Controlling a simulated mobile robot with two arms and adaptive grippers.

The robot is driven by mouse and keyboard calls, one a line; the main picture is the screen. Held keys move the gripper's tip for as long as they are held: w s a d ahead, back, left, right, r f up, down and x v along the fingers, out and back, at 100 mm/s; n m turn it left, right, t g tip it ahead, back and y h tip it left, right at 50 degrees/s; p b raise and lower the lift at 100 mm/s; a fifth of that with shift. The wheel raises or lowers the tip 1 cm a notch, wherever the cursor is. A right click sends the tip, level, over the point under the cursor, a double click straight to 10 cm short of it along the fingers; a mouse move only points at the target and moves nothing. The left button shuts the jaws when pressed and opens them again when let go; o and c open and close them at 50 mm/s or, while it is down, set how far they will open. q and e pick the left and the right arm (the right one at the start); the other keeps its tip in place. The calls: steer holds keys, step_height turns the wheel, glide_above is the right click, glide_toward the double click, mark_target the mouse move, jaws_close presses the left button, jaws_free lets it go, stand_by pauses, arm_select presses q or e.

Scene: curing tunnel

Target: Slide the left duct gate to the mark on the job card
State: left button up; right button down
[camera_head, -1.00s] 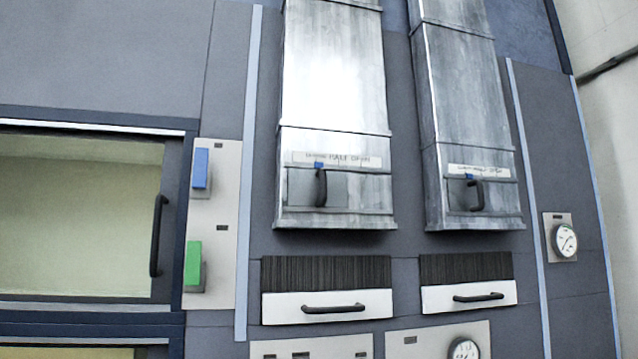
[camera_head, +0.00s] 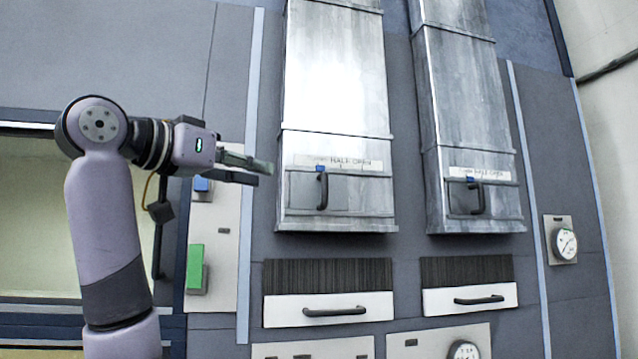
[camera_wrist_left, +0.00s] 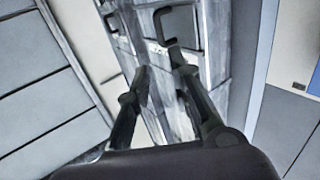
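The left duct gate (camera_head: 345,190) is a grey plate low on the left metal duct, with a dark upright bar handle (camera_head: 322,190) near its left side. A blue pointer (camera_head: 320,168) sits above the handle, near the left part of a pale scale strip (camera_head: 350,164) that reads "HALF OPEN". My left gripper (camera_head: 262,173) is left of the duct, apart from the handle, its fingers spread and empty. In the left wrist view the two fingers (camera_wrist_left: 158,70) are apart, with a dark handle (camera_wrist_left: 157,24) beyond them. My right gripper is not in view. I see no job card.
A right duct (camera_head: 470,120) has a similar gate and handle (camera_head: 478,198). Below are two white drawer fronts with dark handles (camera_head: 335,311). A gauge (camera_head: 564,243) is at right.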

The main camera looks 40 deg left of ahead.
mark_target(322, 185)
arm_select(q)
steer(key=w+p, duration=0.2)
steer(key=w, duration=0.3)
steer(key=w+d+p, duration=0.1)
steer(key=w+p, duration=0.1)
steer(key=w, duration=0.3)
steer(key=w+p, duration=0.2)
steer(key=w, duration=0.3)
steer(key=shift+w+d+r, duration=0.1)
steer(key=shift+d, duration=0.3)
steer(key=shift+w+p, duration=0.35)
steer(key=shift+w, duration=0.15)
steer(key=shift+s, duration=0.1)
steer(key=shift+c, duration=0.5)
jaws_close()
